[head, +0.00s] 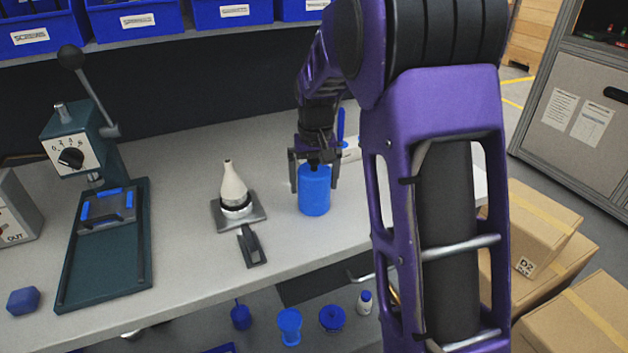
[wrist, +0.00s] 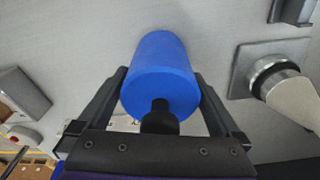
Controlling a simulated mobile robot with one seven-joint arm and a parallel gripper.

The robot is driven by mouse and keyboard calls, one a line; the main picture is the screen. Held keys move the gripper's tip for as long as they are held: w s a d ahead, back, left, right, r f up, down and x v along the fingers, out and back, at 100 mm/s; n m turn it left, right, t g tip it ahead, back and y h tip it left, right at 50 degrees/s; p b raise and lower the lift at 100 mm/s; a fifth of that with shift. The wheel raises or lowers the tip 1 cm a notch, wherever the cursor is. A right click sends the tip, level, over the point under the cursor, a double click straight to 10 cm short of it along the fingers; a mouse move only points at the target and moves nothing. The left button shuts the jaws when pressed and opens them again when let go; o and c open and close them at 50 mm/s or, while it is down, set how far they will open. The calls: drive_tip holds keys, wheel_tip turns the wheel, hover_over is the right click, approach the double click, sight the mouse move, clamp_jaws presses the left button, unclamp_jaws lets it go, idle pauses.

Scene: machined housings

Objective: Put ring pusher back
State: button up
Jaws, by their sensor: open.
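The ring pusher (head: 314,194) looks to be the blue cylinder with a black knob on top. It stands upright on the grey bench, right of the white cone (head: 232,184). In the wrist view the ring pusher (wrist: 160,72) lies between my fingers, its knob toward my palm. My gripper (head: 314,178) is open, with one finger on each side of the cylinder's upper part. Whether either finger touches it is unclear. The cone stands on a square grey base (head: 257,212) and also shows at the right of the wrist view (wrist: 292,92).
A dark green lever press (head: 108,240) stands at the left of the bench (head: 185,250). A small black part (head: 251,246) lies in front of the cone. A blue piece (head: 23,301) sits at front left. A white item with something blue (head: 350,148) is behind my gripper.

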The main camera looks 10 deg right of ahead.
sight(315, 160)
drive_tip(key=r, duration=0.4)
drive_tip(key=s+r+p, duration=0.1)
drive_tip(key=r, duration=0.3)
drive_tip(key=r+p, duration=0.1)
drive_tip(key=r, duration=0.3)
drive_tip(key=shift+s+r, duration=0.1)
drive_tip(key=shift+s, duration=0.1)
